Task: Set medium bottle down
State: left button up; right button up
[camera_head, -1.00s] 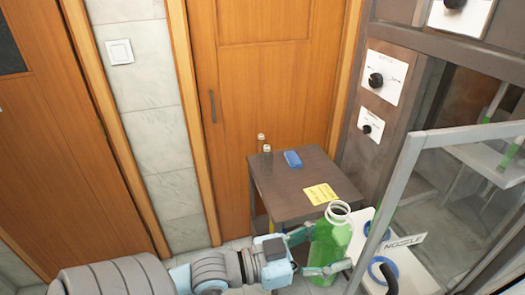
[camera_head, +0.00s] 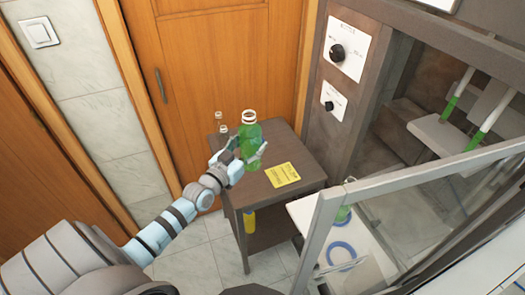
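The medium bottle, green and see-through with a white neck ring (camera_head: 250,148), is upright over the back left part of the small dark table (camera_head: 305,181). My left gripper (camera_head: 243,163) comes from the lower left, with its fingers on both sides of the lower part of the bottle, shut on it. I cannot tell whether the base of the bottle touches the table top. My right gripper is not in view.
Small clear bottles (camera_head: 218,118) stand at the table's back left. A yellow note (camera_head: 282,174) lies near its right side. A yellow item (camera_head: 249,220) is below the top. At right are a white tray with a blue ring (camera_head: 341,253), another green bottle (camera_head: 342,214) and a glass-framed machine (camera_head: 335,205).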

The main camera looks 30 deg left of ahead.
pick_arm(q)
jog(key=shift+n+y, duration=0.7)
jog(key=shift+y, duration=0.2)
jog(key=a+f+b, duration=0.1)
jog(key=f+b, duration=0.5)
jog(key=f, duration=0.1)
jog(key=w+a+f+b, duration=0.1)
jog(key=f+b, duration=0.5)
jog(key=f, duration=0.1)
jog(key=w+a+f+b, duration=0.1)
jog(key=f+b, duration=0.6)
jog(key=shift+w+f, duration=0.15)
jog(key=shift+f, duration=0.15)
jog(key=shift+r+p, duration=0.2)
jog(key=shift+p, duration=0.1)
jog(key=shift+f, duration=0.2)
jog(key=o, duration=1.5)
jog(key=shift+o, duration=0.9)
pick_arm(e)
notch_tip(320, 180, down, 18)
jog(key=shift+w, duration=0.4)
